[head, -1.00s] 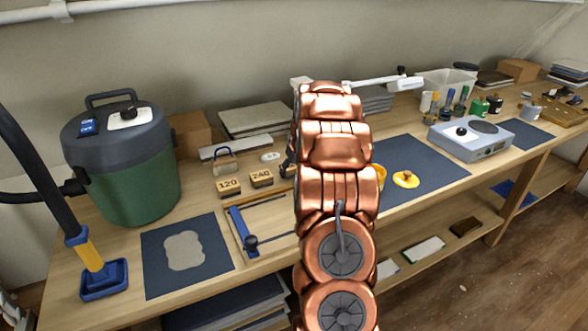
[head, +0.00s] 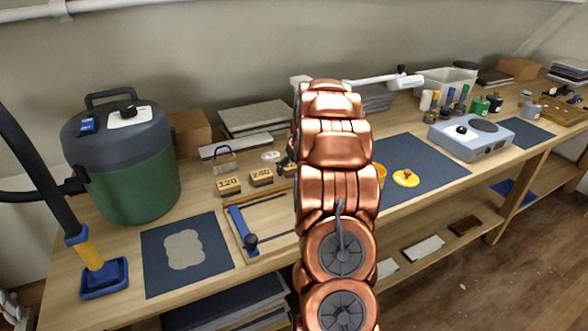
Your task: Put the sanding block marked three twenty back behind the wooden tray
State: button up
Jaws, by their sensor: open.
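The wooden tray (head: 234,232) lies on the bench left of my arm, with a blue bar along its left side. My arm covers its right end. Behind it stand two sanding blocks, one marked 120 (head: 228,187) and one marked 240 (head: 261,177). Another tan block (head: 288,169) shows only in part at the left edge of my arm; its marking cannot be read. I cannot tell whether it is the block marked three twenty. My gripper (head: 290,153) is mostly hidden behind my arm; only a dark edge shows near that block, and it is open.
A green and grey vacuum (head: 130,175) stands at the left. A small wire basket (head: 224,160) and a white oval dish (head: 271,156) sit behind the blocks. Dark mats (head: 425,165) and a grey hotplate (head: 470,142) lie to the right. A white lamp arm (head: 385,81) extends behind my arm.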

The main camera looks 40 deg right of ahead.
jog(key=b+v, duration=0.2)
jog(key=v, duration=1)
jog(key=s+a+n+g+y, duration=0.1)
jog(key=s+a, duration=0.3)
jog(key=a, duration=1)
jog(key=s+a+n+g+y, duration=0.1)
jog(key=s+a, duration=0.3)
jog(key=a, duration=0.9)
jog(key=s+a+f+g, duration=0.1)
jog(key=s+a, duration=0.4)
jog(key=s, duration=0.3)
jog(key=s+a+f+n+g, duration=0.1)
jog(key=s+a+f, duration=0.1)
jog(key=s+a, duration=0.3)
jog(key=s+a+f+g, duration=0.1)
jog(key=s+a, duration=0.4)
jog(key=s, duration=0.7)
jog(key=shift+f+n+g+h, duration=0.3)
jog(key=shift+f+n+g, duration=0.1)
jog(key=shift+g, duration=0.1)
notch_tip(320, 180, up, 6)
jog(key=p, duration=0.6)
jog(key=shift+f, duration=0.1)
